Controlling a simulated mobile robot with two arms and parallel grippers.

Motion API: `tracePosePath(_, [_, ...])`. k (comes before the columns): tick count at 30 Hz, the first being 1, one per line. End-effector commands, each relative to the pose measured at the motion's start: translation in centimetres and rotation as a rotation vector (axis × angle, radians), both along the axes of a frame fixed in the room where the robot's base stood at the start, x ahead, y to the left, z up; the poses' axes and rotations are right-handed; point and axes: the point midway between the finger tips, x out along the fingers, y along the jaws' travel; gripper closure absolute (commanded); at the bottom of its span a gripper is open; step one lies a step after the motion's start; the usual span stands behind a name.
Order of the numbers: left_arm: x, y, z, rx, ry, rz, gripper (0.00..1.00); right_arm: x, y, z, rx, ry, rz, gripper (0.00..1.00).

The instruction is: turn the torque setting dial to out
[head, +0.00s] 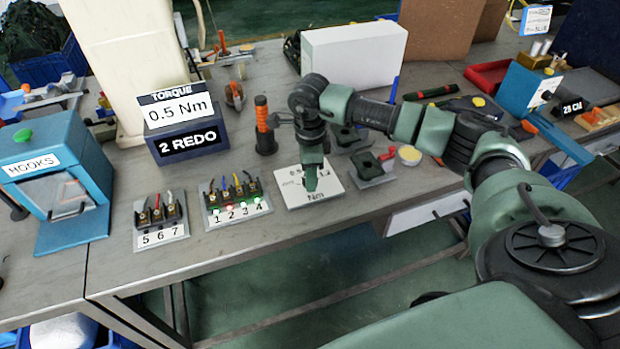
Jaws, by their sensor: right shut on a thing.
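My right gripper (311,182) points straight down over a white plate (328,192) on the bench. It is shut on what appears to be the torque setting dial on that plate; the fingers hide most of it. Small lettering shows around the fingers on the plate, too small to read surely, so I cannot tell the dial's setting. A torque display (182,112) behind and to the left reads "0.5 Nm" and "2 REDO". My left gripper is not in view.
A terminal block numbered 1 to 4 (237,211), with lit lamps, stands just left of the plate. A block numbered 5 to 7 (161,236) is farther left. An orange-handled tool (262,115) stands behind. Dark green fixtures (372,168) are close on the right.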

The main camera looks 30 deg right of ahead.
Motion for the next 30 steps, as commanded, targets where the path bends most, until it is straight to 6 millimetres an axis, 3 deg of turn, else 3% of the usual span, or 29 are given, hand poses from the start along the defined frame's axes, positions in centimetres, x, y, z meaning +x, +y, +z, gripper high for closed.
tracePosePath(20, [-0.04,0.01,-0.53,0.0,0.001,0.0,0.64,0.02,-0.02,0.05,0.0,-0.001,0.075,1.0])
tracePosePath(21, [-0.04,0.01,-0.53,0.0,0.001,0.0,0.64,0.02,-0.02,0.05,0.0,-0.001,0.075,0.63])
tracePosePath(23, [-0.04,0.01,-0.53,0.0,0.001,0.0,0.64,0.02,-0.02,0.05,0.0,-0.001,0.075,0.47])
tracePosePath(30, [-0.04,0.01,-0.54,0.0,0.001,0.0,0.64,0.01,-0.02,0.03,0.0,-0.001,0.074,0.44])
